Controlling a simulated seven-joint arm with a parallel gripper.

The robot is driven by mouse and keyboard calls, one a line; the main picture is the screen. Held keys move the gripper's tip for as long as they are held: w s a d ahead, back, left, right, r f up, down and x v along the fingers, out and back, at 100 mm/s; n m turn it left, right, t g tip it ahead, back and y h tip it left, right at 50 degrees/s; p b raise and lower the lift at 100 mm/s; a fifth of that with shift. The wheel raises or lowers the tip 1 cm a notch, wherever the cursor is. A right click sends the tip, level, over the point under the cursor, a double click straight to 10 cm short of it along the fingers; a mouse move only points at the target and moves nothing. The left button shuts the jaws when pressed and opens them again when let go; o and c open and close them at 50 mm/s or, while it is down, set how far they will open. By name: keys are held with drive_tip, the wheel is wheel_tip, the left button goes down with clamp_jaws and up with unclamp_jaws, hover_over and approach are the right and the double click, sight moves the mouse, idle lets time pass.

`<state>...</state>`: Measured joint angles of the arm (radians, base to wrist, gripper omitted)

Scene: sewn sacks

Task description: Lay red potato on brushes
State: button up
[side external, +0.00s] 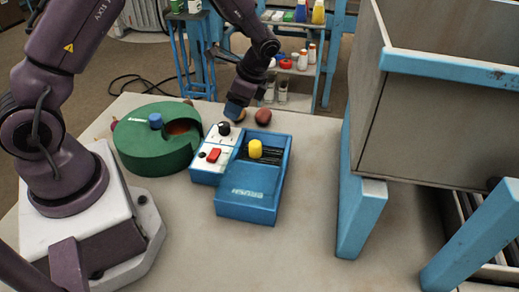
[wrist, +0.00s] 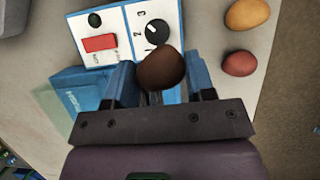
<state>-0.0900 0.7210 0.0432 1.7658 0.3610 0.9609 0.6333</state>
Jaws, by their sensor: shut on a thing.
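My gripper (wrist: 160,80) is shut on a dark reddish-brown potato (wrist: 162,68), which sits between its blue fingers in the wrist view. In the side view my gripper (side external: 235,108) is at the table's far side, behind the control panel; the held potato cannot be made out clearly there.
A red potato (wrist: 240,63) and a yellow-orange potato (wrist: 247,14) lie on the table beside my gripper. The white panel (side external: 211,152) with a black dial and red switch adjoins the box. A green drum (side external: 155,155) stands left. A large bin (side external: 440,125) on blue legs stands right.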

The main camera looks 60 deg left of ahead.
drive_tip(key=w+d+r+n+g+h, duration=0.1)
drive_tip(key=w+d+r+n+h, duration=0.2)
drive_tip(key=d+n, duration=0.55)
drive_tip(key=shift+n+h, duration=0.5)
drive_tip(key=shift+n, duration=0.45)
drive_tip(key=f, duration=1)
drive_tip(key=shift+s+a, duration=0.2)
drive_tip(key=shift+s, duration=0.15)
drive_tip(key=shift+f, duration=0.15)
drive_tip(key=o, duration=0.9)
drive_tip(key=shift+a, duration=0.1)
